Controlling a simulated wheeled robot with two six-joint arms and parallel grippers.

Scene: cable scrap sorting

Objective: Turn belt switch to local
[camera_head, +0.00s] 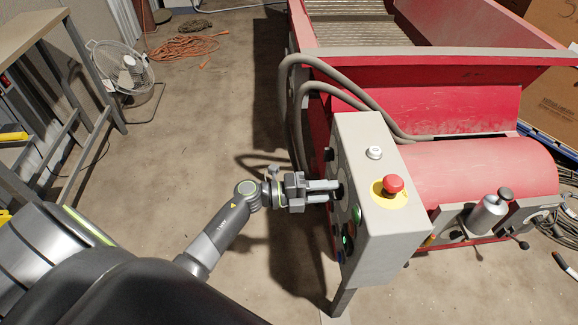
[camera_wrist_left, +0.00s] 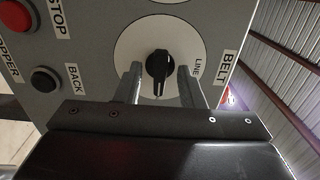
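The belt switch is a black knob (camera_wrist_left: 158,66) on a round white plate (camera_wrist_left: 128,48) in the left wrist view. Its white-marked end points down in that picture. The word LINE (camera_wrist_left: 198,67) is to the right of it, and BELT (camera_wrist_left: 226,66) is further right. No "local" label shows. My left gripper (camera_head: 337,190) reaches the left face of the grey control box (camera_head: 372,215). In the left wrist view its two fingers (camera_wrist_left: 160,84) stand apart, one on each side of the knob, with visible gaps. My right gripper is not in view.
A red stop button (camera_head: 393,184) and a white button (camera_head: 375,152) sit on top of the box. The left wrist view shows a black BACK button (camera_wrist_left: 45,80) and a red STOP button (camera_wrist_left: 14,14). A red conveyor (camera_head: 490,180) stands behind. A fan (camera_head: 122,68) is at left.

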